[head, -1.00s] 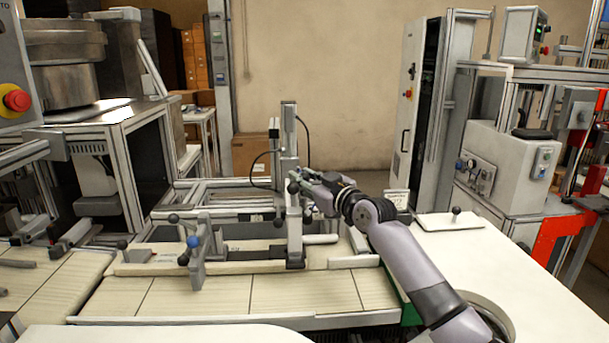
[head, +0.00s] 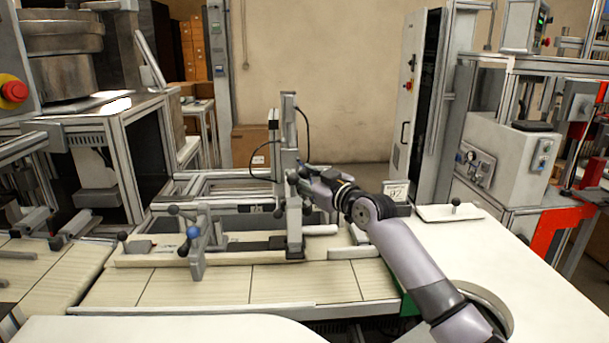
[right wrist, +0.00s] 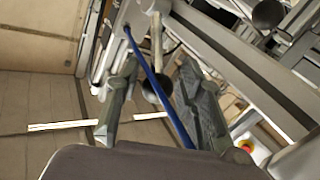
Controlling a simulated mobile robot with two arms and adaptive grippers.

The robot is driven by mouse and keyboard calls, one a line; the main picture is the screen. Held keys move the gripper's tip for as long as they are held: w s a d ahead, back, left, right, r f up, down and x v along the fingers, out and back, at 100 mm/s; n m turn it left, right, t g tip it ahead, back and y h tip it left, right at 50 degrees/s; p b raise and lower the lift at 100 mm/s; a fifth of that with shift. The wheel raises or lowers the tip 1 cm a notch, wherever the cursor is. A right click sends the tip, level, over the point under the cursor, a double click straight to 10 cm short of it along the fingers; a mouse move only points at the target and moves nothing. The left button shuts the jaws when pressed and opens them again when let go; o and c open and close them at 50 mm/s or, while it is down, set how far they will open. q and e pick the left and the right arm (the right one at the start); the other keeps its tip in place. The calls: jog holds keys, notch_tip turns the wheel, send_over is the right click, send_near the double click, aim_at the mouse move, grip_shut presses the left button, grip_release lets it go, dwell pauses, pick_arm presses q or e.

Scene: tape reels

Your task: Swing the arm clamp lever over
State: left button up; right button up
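The clamp fixture (head: 291,225) stands on the pale work table in the head view, with a tall grey post and small dark ball knobs. My right gripper (head: 301,178) is beside its upright part, at the right. In the right wrist view my right gripper (right wrist: 158,98) has its two fingers apart. A lever with a dark ball knob (right wrist: 157,90) lies between them in the picture; I cannot tell whether either finger touches it. A thin blue rod also crosses between the fingers. My left gripper is not in view.
Another clamp with a blue knob (head: 193,232) stands on the fixture's left side. A small sign (head: 396,191) and a white plate with a black knob (head: 450,211) lie to the right. The white table top (head: 470,250) has free room.

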jog(key=shift+o, duration=0.6)
jog(key=shift+r, duration=0.25)
jog(key=shift+r, duration=0.1)
notch_tip(320, 180, up, 10)
jog(key=shift+f, duration=0.15)
jog(key=shift+c, duration=0.4)
